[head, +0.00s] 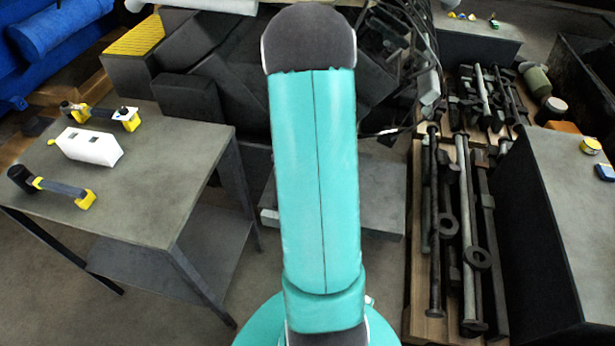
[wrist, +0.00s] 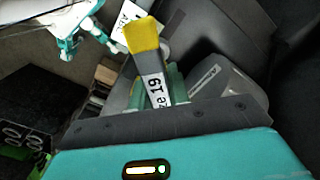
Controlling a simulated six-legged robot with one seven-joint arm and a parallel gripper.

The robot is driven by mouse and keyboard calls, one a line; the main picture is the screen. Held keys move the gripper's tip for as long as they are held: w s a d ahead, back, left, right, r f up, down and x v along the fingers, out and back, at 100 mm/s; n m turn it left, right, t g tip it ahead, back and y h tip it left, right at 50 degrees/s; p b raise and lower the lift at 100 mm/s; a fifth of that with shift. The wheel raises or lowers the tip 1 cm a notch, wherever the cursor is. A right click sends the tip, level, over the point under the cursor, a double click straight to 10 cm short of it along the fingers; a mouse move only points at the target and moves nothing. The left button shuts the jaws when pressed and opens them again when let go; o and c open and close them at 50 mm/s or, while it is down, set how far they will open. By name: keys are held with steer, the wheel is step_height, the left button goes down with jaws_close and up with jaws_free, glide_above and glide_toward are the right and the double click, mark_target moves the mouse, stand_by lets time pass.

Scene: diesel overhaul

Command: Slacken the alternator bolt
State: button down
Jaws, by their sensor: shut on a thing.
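A dark wrench-like tool with a yellow end and a white label reading "ze 19" (wrist: 155,84) stands out from my gripper (wrist: 156,95) in the wrist view. My gripper is shut on this tool; the tool's far part and the jaw tips are partly hidden. In the head view my raised teal arm fills the middle and hides my gripper. I cannot make out the alternator or its bolt in either view.
A pallet with long dark bars (head: 437,220) lies right of my arm. A dark cabinet (head: 560,200) stands at far right.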

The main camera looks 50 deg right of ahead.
steer(key=n, duration=0.5)
steer(key=shift+n, duration=0.3)
steer(key=n, duration=0.8)
steer(key=shift+r, duration=0.1)
steer(key=n, duration=0.5)
steer(key=c, duration=1.9)
jaws_free()
jaws_close()
steer(key=shift+r, duration=0.15)
